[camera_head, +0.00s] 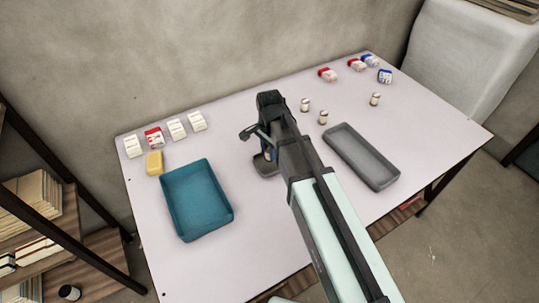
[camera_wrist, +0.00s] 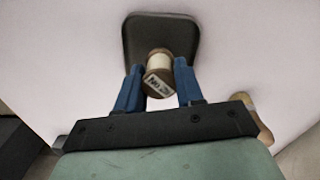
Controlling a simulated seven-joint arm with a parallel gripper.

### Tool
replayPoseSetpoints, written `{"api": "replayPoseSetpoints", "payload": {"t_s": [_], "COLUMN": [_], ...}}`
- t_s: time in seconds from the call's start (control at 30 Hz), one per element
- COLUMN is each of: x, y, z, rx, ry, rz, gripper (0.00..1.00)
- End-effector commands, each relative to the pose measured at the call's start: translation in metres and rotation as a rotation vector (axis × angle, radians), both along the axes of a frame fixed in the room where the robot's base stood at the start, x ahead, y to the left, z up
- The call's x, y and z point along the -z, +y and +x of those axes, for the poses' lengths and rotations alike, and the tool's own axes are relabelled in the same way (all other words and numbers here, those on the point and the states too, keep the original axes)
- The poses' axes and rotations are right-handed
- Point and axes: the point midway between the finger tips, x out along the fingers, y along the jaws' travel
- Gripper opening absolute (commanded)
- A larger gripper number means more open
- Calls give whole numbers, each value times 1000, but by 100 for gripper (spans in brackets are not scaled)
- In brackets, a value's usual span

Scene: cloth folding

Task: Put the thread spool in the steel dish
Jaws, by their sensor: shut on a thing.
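The thread spool (camera_wrist: 158,80), brown with a pale middle and a lettered label on its near end, is between the two blue fingers of my gripper (camera_wrist: 160,88). My gripper is shut on it. A small dark grey dish with rounded corners, which looks like the steel dish (camera_wrist: 138,38), lies beyond and under the spool in the wrist view. The spool overlaps its near part; I cannot tell whether it touches the dish. In the head view, the dish (camera_head: 262,169) shows at the table's middle, partly hidden by my gripper (camera_head: 268,154).
A teal tray (camera_head: 197,200) and a yellow block (camera_head: 154,163) are at left, with several small boxes (camera_head: 154,137) behind. A long grey tray (camera_head: 362,157) is at right, near white bottles (camera_head: 323,118). More red and blue boxes (camera_head: 327,75) stand at the far right.

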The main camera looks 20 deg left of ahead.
Motion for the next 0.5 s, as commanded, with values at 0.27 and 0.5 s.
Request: {"api": "replayPoseSetpoints", "payload": {"t_s": [0.27,0.5], "x": [28,28], "y": [0,0], "z": [0,0], "rx": [0,0], "ry": [0,0], "rz": [0,0], "gripper": [8,8]}}
